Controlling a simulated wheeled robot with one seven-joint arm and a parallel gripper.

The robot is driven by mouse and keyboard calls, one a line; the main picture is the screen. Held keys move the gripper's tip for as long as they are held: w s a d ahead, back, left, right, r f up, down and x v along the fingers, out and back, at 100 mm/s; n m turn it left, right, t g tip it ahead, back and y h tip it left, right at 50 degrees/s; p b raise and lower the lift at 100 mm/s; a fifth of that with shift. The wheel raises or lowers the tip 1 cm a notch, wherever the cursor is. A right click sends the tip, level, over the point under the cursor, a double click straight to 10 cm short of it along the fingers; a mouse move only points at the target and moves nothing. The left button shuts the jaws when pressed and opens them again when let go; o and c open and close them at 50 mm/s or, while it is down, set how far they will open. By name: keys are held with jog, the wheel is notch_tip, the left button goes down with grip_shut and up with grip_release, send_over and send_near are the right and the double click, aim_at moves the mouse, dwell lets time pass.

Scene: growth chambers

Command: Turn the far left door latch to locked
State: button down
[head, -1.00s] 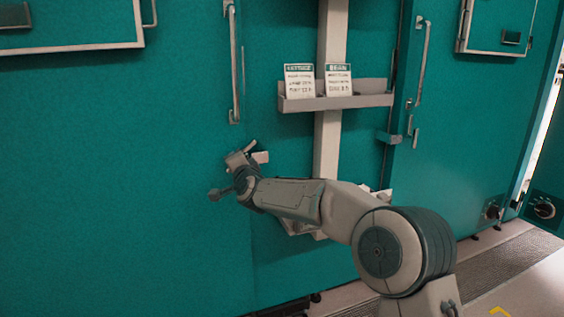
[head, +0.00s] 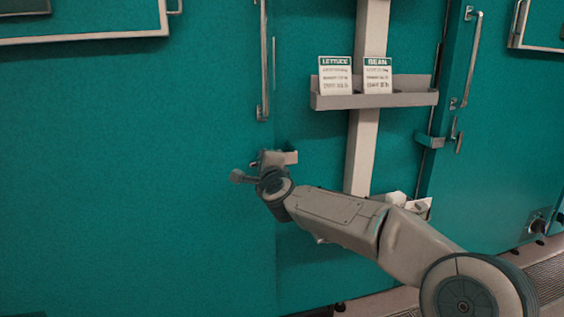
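The left door (head: 130,180) is a large teal panel with a long vertical grey handle (head: 263,60) near its right edge. My gripper (head: 272,160) is in front of this edge, below the handle. A small pale block (head: 290,157) shows right beside the gripper; I cannot tell whether it is part of the latch or of the gripper. The left door's latch is not clearly visible, and my gripper and wrist may hide it. The fingers are too small and turned away to show whether they are open, or touching anything.
A grey shelf (head: 400,100) on a pale post (head: 366,140) holds a lettuce card (head: 335,76) and a bean card (head: 377,76). The right door (head: 490,170) has its own handle (head: 472,60) and latch lever (head: 458,135). A lower holder with white items (head: 396,199) sits behind my arm.

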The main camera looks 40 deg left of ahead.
jog(key=shift+s+a, duration=0.15)
jog(key=shift+s, duration=0.05)
jog(key=c, duration=1.3)
grip_release()
jog(key=shift+s+a, duration=0.1)
jog(key=shift+w, duration=0.2)
jog(key=shift+s+d, duration=0.15)
jog(key=shift+d, duration=0.45)
jog(key=v, duration=1.3)
jog(key=shift+a, duration=0.15)
jog(key=shift+s, duration=0.1)
